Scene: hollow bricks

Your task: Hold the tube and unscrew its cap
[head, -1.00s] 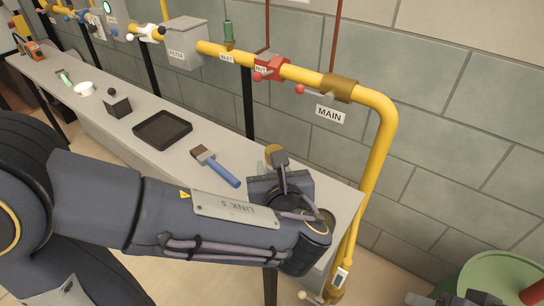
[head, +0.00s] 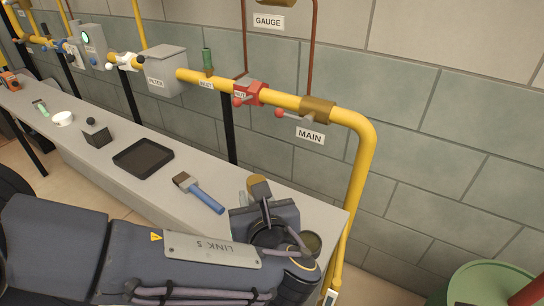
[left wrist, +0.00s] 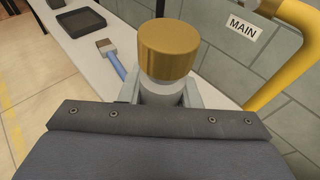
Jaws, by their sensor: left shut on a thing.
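The tube (left wrist: 160,98) is a grey cylinder with a wide gold-brown cap (left wrist: 167,50) on its top. In the left wrist view my left gripper (left wrist: 161,94) is shut on the tube, one finger on each side below the cap. In the head view the cap (head: 257,187) shows just beyond my left wrist, near the right end of the bench. My wrist hides most of the tube and the fingers there, so I cannot tell whether the tube touches the bench. My right gripper is not in view.
On the bench (head: 215,160) lie a blue-handled brush (head: 204,196), a black tray (head: 143,158) and a dark block with a knob (head: 97,133). A round olive-rimmed thing (head: 311,241) is beside my wrist. A yellow pipe (head: 365,165) runs along the wall behind. A green drum (head: 485,285) stands lower right.

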